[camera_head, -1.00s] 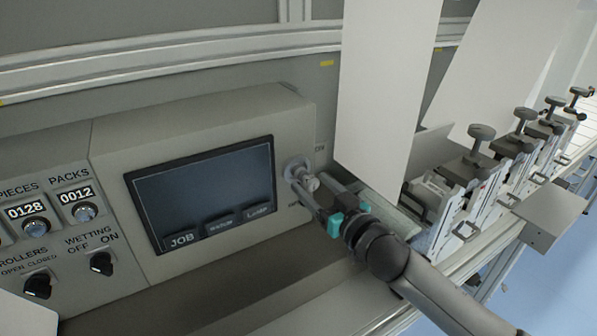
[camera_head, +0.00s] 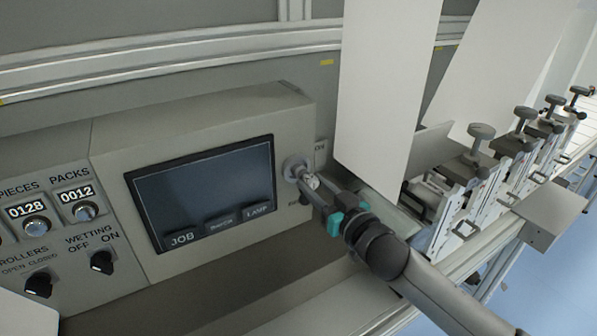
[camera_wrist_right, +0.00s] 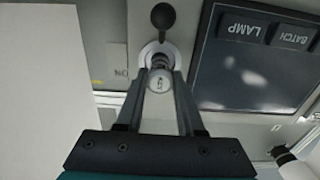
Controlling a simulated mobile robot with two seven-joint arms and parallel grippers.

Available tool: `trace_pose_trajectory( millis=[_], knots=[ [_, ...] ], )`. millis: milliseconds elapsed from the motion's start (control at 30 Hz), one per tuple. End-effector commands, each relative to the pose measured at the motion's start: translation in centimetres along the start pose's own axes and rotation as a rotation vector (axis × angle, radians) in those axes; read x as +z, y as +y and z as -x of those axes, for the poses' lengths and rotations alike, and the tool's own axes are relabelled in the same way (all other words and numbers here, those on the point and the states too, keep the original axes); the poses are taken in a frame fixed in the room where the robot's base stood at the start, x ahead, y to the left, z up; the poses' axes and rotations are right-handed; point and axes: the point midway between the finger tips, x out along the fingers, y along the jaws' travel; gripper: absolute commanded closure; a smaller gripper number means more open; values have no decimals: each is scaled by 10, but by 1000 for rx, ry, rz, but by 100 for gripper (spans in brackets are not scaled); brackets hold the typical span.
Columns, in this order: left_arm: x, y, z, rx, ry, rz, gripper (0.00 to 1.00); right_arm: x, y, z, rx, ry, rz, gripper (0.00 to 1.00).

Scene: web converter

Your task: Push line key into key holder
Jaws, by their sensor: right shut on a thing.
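The key holder (camera_head: 293,168) is a round metal socket on the panel, just right of the dark screen; it also shows in the right wrist view (camera_wrist_right: 149,52). The line key (camera_head: 312,182) is a small metal key with a round head. In the right wrist view the key (camera_wrist_right: 161,82) sits between my two finger tips, in front of the holder. My right gripper (camera_head: 316,190) is shut on the key and lined up with the holder. How deep the key is in the holder cannot be told. My left gripper is not in view.
The panel carries a dark screen (camera_head: 203,193) and several knobs, such as the wetting knob (camera_head: 102,263). A dark round-ended knob (camera_wrist_right: 163,17) is beside the holder. A tall white sheet (camera_head: 385,90) stands close behind my right gripper. Several clamps (camera_head: 480,135) line the right.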

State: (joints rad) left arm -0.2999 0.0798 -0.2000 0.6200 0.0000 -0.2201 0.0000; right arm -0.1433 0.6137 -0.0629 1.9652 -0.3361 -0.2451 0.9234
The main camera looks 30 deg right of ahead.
Motion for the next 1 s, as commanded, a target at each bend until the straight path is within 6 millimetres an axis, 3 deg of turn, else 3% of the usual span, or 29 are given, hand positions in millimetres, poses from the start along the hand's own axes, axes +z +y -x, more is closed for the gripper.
trace_pose_trajectory(
  millis=[367, 1000],
  knots=[
    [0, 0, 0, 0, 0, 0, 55, 0, 0, 1, 0, 1, 0, 100],
    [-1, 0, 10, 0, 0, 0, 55, 0, 0, 32, 0, 0, -2, 100]
  ],
)
